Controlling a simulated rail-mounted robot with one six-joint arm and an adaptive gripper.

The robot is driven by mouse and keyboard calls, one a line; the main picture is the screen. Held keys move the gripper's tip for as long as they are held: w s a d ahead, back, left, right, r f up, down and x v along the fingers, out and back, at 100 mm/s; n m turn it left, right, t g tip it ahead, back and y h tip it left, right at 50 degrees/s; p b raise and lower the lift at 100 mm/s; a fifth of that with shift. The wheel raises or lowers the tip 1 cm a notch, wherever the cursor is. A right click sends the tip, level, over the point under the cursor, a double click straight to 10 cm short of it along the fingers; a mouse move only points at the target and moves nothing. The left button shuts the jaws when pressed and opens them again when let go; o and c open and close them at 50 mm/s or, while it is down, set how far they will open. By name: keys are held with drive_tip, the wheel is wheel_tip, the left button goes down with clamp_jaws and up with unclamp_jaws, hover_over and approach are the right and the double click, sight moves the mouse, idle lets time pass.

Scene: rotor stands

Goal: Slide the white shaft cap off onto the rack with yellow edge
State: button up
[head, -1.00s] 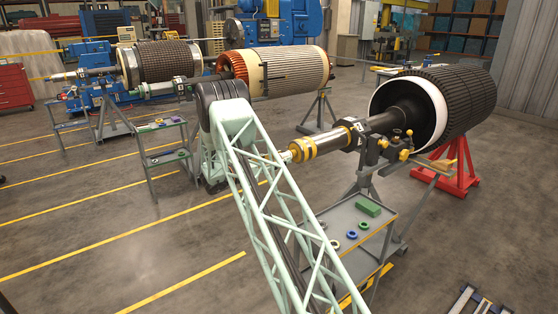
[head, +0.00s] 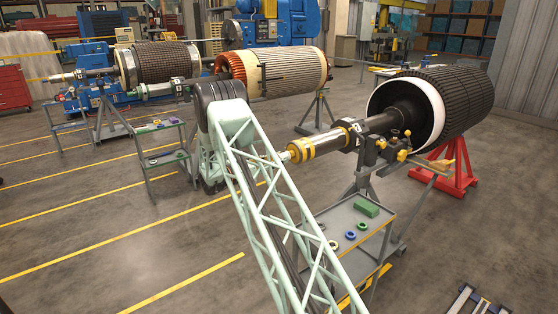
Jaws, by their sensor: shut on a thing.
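The right rotor's shaft (head: 330,142) points left toward my arm. Its left end has a yellow and black banded part (head: 302,150) with a small pale piece at the tip. I cannot tell whether that piece is the white shaft cap. The rack with the yellow edge (head: 376,245) stands below the shaft. My pale green truss arm crosses in front. My gripper and its jaws are hidden behind it.
The right rotor (head: 452,95) rests on a red stand (head: 455,180). A grey rack (head: 168,172) with small rings stands at the left, below two more rotors. A metal frame (head: 468,303) lies at the lower right. Open floor lies at the left front.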

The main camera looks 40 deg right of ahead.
drive_tip(key=shift+a, duration=0.15)
drive_tip(key=a, duration=0.7)
drive_tip(key=shift+w+a, duration=0.3)
drive_tip(key=shift+w, duration=0.05)
idle(1.1)
idle(0.6)
drive_tip(key=w+a+r+n+t+y, duration=0.25)
drive_tip(key=w+a+t, duration=0.2)
drive_tip(key=a, duration=0.25)
drive_tip(key=w+a+r+n+t+y, duration=0.1)
drive_tip(key=w+a+r+n+t, duration=0.3)
drive_tip(key=a+t, duration=0.15)
drive_tip(key=w+a+r+n+t+y, duration=0.2)
drive_tip(key=w+a+r+n+t, duration=0.15)
drive_tip(key=a, duration=0.35)
drive_tip(key=s+a+n+t+y, duration=0.1)
drive_tip(key=a+n+t+y, duration=0.1)
drive_tip(key=a, duration=0.8)
drive_tip(key=s+a+n+t+y, duration=0.1)
drive_tip(key=a+n+y, duration=0.3)
drive_tip(key=a, duration=0.6)
drive_tip(key=s+a+f+n+t+y, duration=0.1)
drive_tip(key=s+a+n+t+y, duration=0.1)
drive_tip(key=a+y, duration=0.4)
drive_tip(key=a+n+t, duration=0.1)
drive_tip(key=a, duration=0.3)
drive_tip(key=shift+d+y, duration=0.2)
drive_tip(key=shift+y, duration=0.05)
